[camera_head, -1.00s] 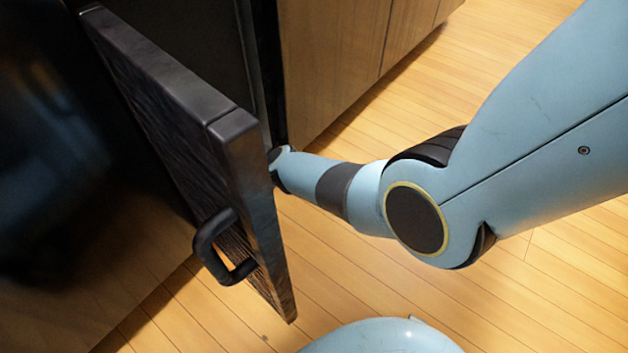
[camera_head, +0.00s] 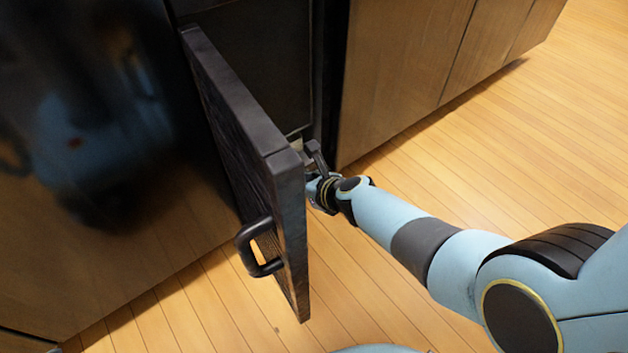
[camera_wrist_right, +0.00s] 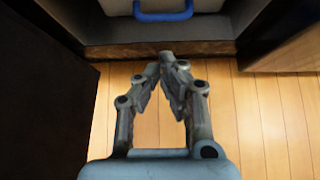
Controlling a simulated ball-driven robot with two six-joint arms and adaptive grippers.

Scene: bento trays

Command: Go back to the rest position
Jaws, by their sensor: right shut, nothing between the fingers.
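My right gripper (camera_wrist_right: 167,62) is shut and empty in the wrist view, its fingertips meeting above the wood floor, just short of the cabinet's lower edge. In the head view my right arm comes in from the right. Its wrist and gripper (camera_head: 316,172) are beside the open cabinet door (camera_head: 240,110), on the side facing the opening, partly hidden by the door's edge. I cannot tell whether they touch it. My left gripper is not in view.
The black door has a dark handle (camera_head: 250,258) on its outer face. Inside the cabinet is a pale container with a blue handle (camera_wrist_right: 163,15). A wooden cabinet front (camera_head: 400,70) stands to the right. The wood floor (camera_head: 520,150) is clear at right.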

